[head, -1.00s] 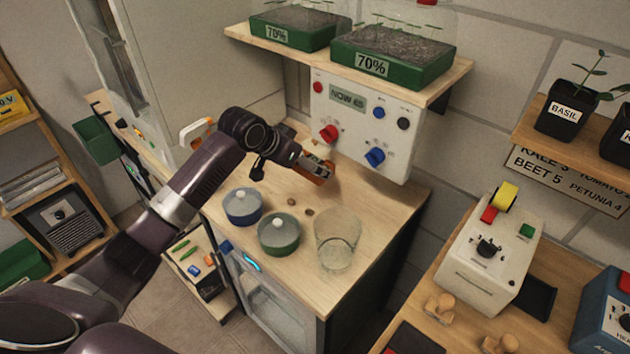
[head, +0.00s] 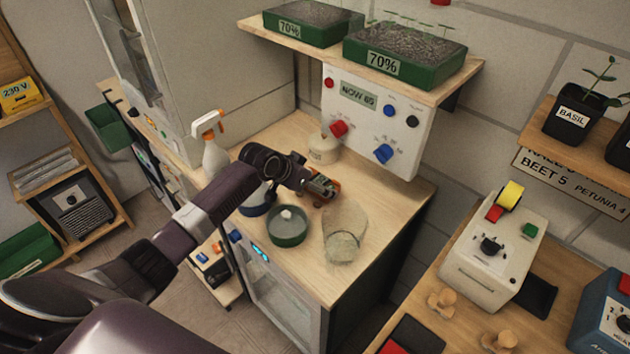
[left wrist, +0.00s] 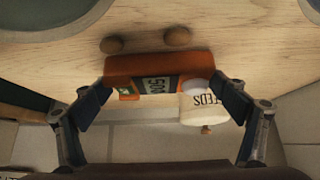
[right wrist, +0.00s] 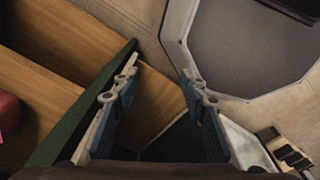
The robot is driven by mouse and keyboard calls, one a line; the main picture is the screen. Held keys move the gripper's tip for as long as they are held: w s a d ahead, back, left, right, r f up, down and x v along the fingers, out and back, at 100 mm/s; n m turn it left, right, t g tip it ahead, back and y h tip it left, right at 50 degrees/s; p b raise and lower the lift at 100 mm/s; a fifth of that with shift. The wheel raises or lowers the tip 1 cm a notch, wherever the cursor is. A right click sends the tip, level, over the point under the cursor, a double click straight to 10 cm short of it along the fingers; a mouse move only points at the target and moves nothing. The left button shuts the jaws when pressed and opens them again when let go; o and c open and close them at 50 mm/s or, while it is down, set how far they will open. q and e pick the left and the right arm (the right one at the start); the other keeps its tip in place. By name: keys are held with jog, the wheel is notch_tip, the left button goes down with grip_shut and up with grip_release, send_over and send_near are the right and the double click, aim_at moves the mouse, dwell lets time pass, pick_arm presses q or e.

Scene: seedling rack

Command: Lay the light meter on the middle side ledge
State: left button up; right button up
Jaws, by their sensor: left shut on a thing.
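The light meter (left wrist: 150,68) is an orange block with a small grey display and a white dome. My left gripper (head: 325,188) is shut on it and holds it over the wooden cabinet top, near the glass beaker (head: 344,235). In the left wrist view the meter spans between the two fingers (left wrist: 160,95). In the head view the gripper hides most of it. I cannot tell for sure which surface is the middle side ledge; a low side shelf (head: 228,292) stands left of the cabinet, partly behind my arm. My right gripper (right wrist: 160,85) is open and empty.
A spray bottle (head: 214,150) stands at the left. The control panel (head: 375,120) rises behind. The cabinet top's right part is clear.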

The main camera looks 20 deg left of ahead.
pick_arm(q)
jog(key=o, duration=1.3)
jog(key=shift+f, duration=0.1)
jog(key=shift+c, duration=0.2)
